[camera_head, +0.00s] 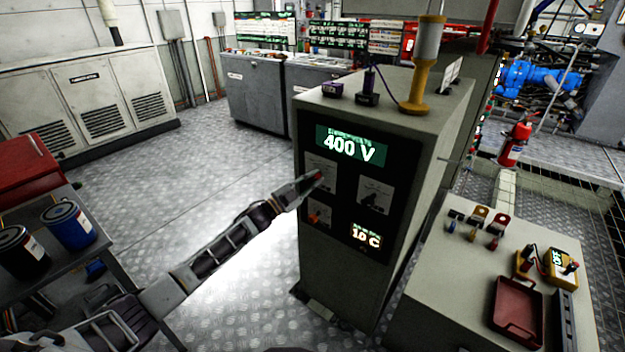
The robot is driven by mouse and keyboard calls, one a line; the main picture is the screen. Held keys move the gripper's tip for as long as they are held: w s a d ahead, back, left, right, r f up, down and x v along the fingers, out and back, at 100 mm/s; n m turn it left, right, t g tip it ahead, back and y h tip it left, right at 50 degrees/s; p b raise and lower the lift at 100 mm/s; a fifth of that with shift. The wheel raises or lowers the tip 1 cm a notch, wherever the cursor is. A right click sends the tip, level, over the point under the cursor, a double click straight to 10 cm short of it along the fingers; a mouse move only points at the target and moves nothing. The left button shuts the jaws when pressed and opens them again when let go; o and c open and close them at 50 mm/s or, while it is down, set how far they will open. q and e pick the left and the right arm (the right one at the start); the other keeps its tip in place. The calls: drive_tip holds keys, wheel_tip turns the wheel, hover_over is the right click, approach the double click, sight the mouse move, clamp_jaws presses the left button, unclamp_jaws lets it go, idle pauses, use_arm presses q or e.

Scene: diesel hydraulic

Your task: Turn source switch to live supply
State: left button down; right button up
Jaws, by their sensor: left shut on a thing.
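A grey cabinet (430,150) stands in the middle with a black front panel. A green display (352,146) on it reads 400 V, and a smaller one (366,236) reads about 10 C. Below the large display is a switch plate (321,168) on the left and a second plate with a dark knob (375,195) on the right. An orange-red knob (318,216) sits lower left. My left gripper (316,180) is at the upper-left plate, shut on a small red-tipped switch handle; its fingers cover most of it. Which plate is the source switch is unreadable. My right gripper is not in view.
A bench (450,275) at right holds a red tray (517,310), a yellow meter (563,268) and small terminals. A side table (45,245) at left holds two cans. A fire extinguisher (514,143) stands behind. The floor left of the cabinet is clear.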

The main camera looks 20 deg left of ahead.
use_arm(q)
drive_tip(key=shift+f, duration=0.1)
drive_tip(key=c, duration=1.4)
unclamp_jaws()
drive_tip(key=shift+s+a, duration=0.1)
drive_tip(key=shift+v, duration=5.9)
